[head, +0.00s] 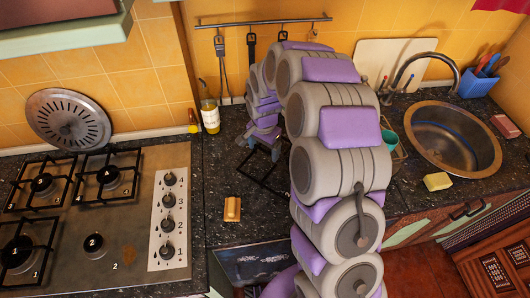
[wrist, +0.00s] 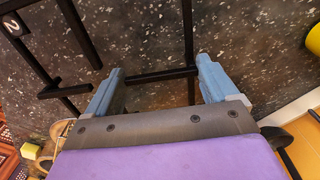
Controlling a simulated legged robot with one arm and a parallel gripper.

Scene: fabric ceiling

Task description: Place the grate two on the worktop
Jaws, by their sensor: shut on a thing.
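Grate two is a black bar frame. In the head view it shows partly behind my arm, low over the dark speckled worktop (head: 223,165) between the hob and the sink. In the wrist view grate two (wrist: 188,40) spans the picture, with a "2" tag at the upper left. My gripper (wrist: 160,78) is shut on one of its bars, its blue fingers on either side. In the head view my gripper (head: 262,138) is partly hidden by my arm. I cannot tell whether the grate touches the worktop.
The hob (head: 130,262) at left has a bare burner marked 2 (head: 93,242) and other grates on it. The sink (head: 452,135) is at right.

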